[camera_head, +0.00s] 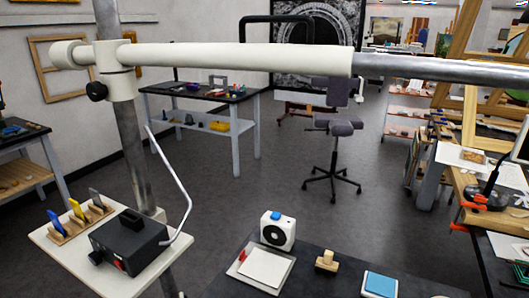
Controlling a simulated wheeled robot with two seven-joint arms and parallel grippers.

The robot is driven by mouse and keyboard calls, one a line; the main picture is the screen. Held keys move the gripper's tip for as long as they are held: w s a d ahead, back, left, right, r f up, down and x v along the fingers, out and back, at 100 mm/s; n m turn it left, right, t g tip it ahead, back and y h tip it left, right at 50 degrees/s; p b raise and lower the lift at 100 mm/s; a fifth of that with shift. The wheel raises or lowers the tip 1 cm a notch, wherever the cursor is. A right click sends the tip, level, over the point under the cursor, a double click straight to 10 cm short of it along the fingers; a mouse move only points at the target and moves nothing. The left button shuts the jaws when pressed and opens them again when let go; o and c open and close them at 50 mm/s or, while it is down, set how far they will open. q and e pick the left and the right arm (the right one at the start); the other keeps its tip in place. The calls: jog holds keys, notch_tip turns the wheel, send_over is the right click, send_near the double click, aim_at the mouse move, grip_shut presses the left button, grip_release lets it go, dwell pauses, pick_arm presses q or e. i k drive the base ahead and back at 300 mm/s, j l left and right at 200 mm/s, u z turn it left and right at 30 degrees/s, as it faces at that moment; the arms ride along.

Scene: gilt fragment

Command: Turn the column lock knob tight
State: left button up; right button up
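The black lock knob (96,91) sticks out to the left from the cream collar (121,86) on the steel column (132,150), at the upper left of the head view. A cream horizontal boom (220,56) runs right from the top of the collar and continues as a steel bar (440,68). Whether the knob is tight or loose cannot be told from this view. Neither of my grippers shows, and nothing touches the knob.
A white shelf (60,250) by the column carries a black box (130,240) with a bent light tube (178,185) rising near the column. A dark table (330,280) stands front right with a small white fan unit (278,231). Open floor lies behind, around an office chair (335,125).

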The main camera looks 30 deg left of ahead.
aim_at(97, 91)
jog(key=u, duration=1.85)
